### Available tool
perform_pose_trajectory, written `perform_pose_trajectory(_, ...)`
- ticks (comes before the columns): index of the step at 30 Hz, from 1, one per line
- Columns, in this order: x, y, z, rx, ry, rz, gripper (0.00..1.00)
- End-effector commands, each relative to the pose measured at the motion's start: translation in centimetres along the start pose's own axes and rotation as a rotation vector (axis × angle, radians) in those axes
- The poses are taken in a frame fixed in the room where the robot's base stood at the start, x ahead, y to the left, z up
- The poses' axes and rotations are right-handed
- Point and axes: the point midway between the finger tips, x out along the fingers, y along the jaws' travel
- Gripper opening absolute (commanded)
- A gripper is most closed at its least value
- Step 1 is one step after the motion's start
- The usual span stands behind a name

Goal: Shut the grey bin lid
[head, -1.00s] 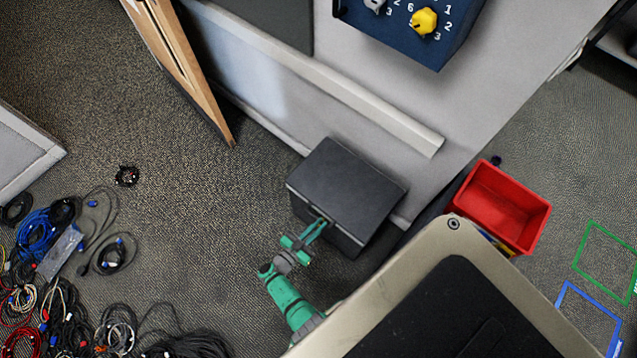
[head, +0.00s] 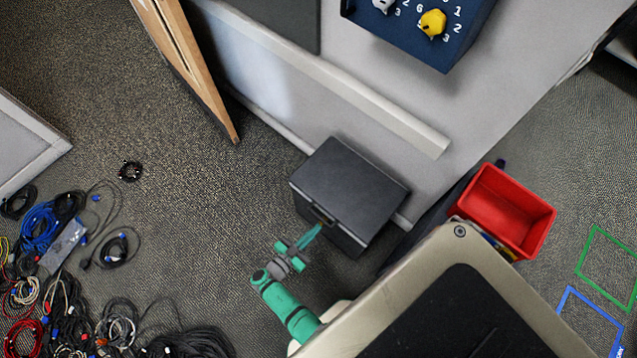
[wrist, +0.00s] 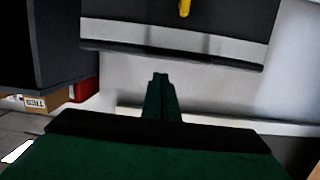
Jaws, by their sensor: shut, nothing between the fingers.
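The grey bin (head: 348,190) stands on the carpet against the wall in the head view. Its dark lid lies flat over the top and looks shut, with a small handle (head: 322,216) at the front edge. My green gripper (head: 318,230) is just in front of that edge, its shut fingers pointing at the bin just below the handle. From above I cannot tell whether the tips touch the bin. The shut, empty fingers (wrist: 161,88) also show in the wrist view. I cannot make out the bin's lid for sure there.
A red bin (head: 507,210) stands to the right. Tangled cables (head: 60,290) cover the floor at lower left. A wooden board (head: 185,65) leans at upper left, and a blue box with dials (head: 420,30) is on the wall. The carpet left of the bin is clear.

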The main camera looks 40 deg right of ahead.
Motion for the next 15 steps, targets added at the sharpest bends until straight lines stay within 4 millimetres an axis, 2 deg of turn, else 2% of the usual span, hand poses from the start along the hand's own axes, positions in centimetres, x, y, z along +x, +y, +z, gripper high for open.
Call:
perform_pose_trajectory(9, -3.6, -0.1, 3.0, -0.001, 0.001, -0.004, 0.0)
perform_pose_trajectory(15, -4.8, -0.1, 3.9, 0.0, 0.001, -0.002, 0.0)
